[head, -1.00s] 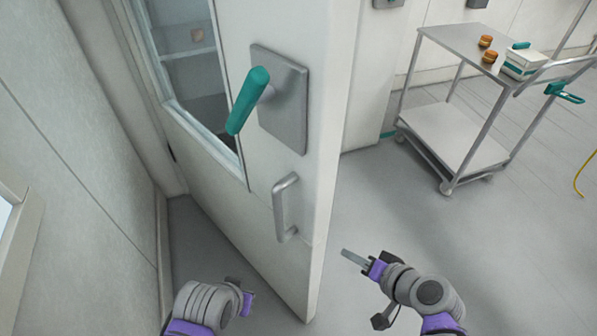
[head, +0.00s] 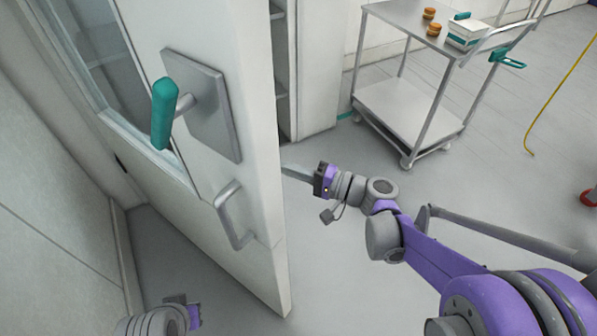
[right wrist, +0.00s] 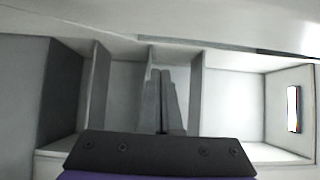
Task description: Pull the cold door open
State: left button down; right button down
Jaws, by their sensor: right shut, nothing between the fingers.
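The white cold door (head: 250,255) stands ajar in the head view, its free edge facing me. It has a teal lever handle (head: 164,115) on a grey plate (head: 212,115) and a metal pull handle (head: 231,215) below. My right gripper (head: 286,168) is shut and empty, its fingertips at the door's free edge; I cannot tell whether they touch it. The right wrist view shows its closed fingers (right wrist: 160,75) in front of pale shelf compartments. My left gripper (head: 192,308) is low at the left, below the pull handle and apart from it; its fingers are unclear.
A metal cart (head: 410,110) at the back right carries orange-brown round items (head: 431,20) and a white box (head: 470,32). A yellow hose (head: 556,92) lies on the floor at the right. A wall (head: 50,220) is close on the left.

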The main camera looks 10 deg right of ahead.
jog(key=shift+s+a, duration=0.15)
jog(key=shift+a, duration=0.75)
jog(key=shift+s+a, duration=0.2)
jog(key=shift+a, duration=0.7)
jog(key=shift+s+a, duration=0.15)
jog(key=shift+a, duration=0.75)
